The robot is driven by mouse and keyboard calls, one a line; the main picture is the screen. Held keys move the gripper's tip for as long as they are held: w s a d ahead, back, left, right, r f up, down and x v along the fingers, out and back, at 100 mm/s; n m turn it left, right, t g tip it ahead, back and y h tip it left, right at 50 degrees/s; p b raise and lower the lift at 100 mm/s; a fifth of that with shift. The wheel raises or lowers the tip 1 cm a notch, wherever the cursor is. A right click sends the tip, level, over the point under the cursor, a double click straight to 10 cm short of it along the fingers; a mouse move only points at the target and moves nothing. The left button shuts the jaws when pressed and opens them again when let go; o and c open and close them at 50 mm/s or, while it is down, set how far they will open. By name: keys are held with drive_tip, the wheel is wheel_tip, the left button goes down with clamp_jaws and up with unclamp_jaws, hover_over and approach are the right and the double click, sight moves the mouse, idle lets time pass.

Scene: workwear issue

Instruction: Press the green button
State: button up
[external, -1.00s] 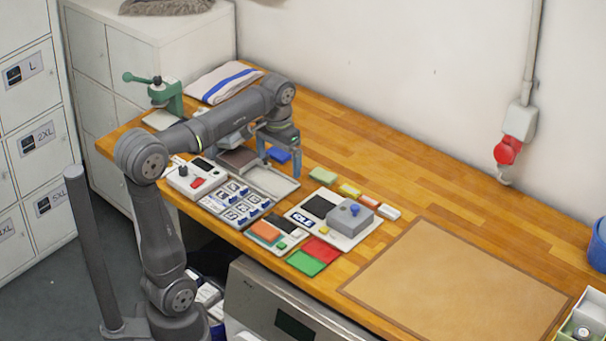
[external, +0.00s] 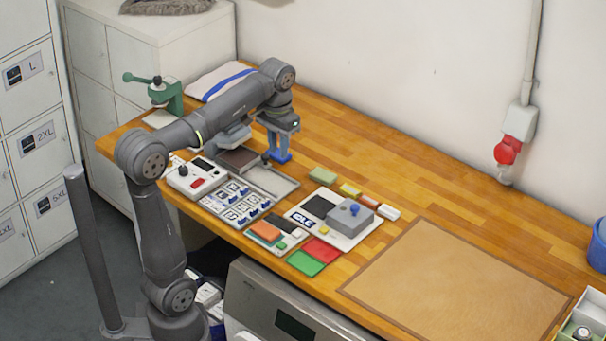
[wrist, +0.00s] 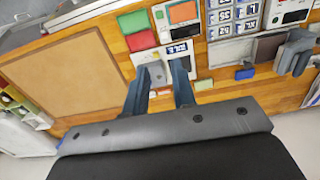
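A small green button (external: 282,245) sits on the panel (external: 262,242) with the orange pad, near the bench's front edge. In the wrist view it shows as a small dark green spot (wrist: 159,14) beside the orange pad (wrist: 183,12), too small to tell its state. A flat bright green square (external: 306,263) lies to its right, beside a red one (external: 322,250). My gripper (external: 279,154) is over the back left of the bench, away from the button. In the wrist view its two fingers (wrist: 163,70) stand apart with nothing held between them.
A keypad-like tray (external: 234,203) and a red-switch box (external: 196,178) stand left. A blue block (wrist: 245,74) lies near the grey tray.

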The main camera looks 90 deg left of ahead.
clamp_jaws()
idle(1.1)
